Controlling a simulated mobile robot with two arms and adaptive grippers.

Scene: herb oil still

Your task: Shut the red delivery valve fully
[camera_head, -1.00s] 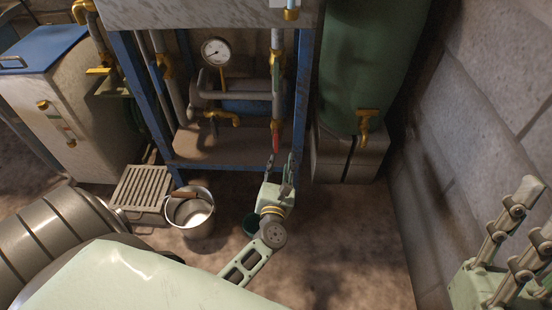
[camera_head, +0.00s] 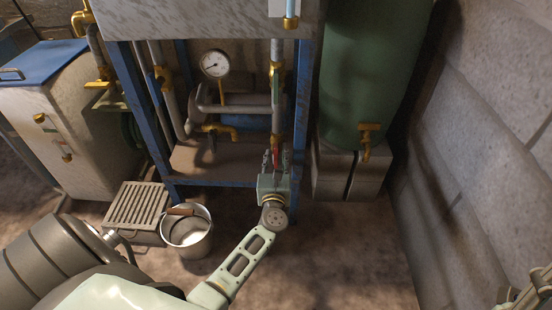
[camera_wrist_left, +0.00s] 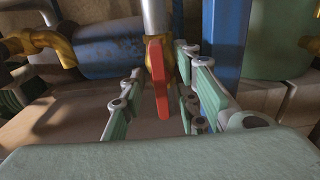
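The red delivery valve lever (camera_head: 277,153) is on the vertical pipe under the still, below a brass fitting. In the left wrist view the red lever (camera_wrist_left: 158,80) points down from the brass valve body, slightly tilted. My left gripper (camera_head: 275,159) is at the lever. In the left wrist view my left gripper's green-padded fingers (camera_wrist_left: 161,88) are spread, one on each side of the lever, with visible gaps. Contact is not evident. My right gripper (camera_head: 530,292) is partly cut off at the lower right edge, and its opening cannot be judged.
The blue frame post (camera_wrist_left: 226,50) stands close to the right of the pipe. A pressure gauge (camera_head: 214,63) and brass tap (camera_head: 222,129) are to the left. A metal bucket (camera_head: 188,238) and slatted stand (camera_head: 137,205) are on the floor. A green tank (camera_head: 362,70) stands right.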

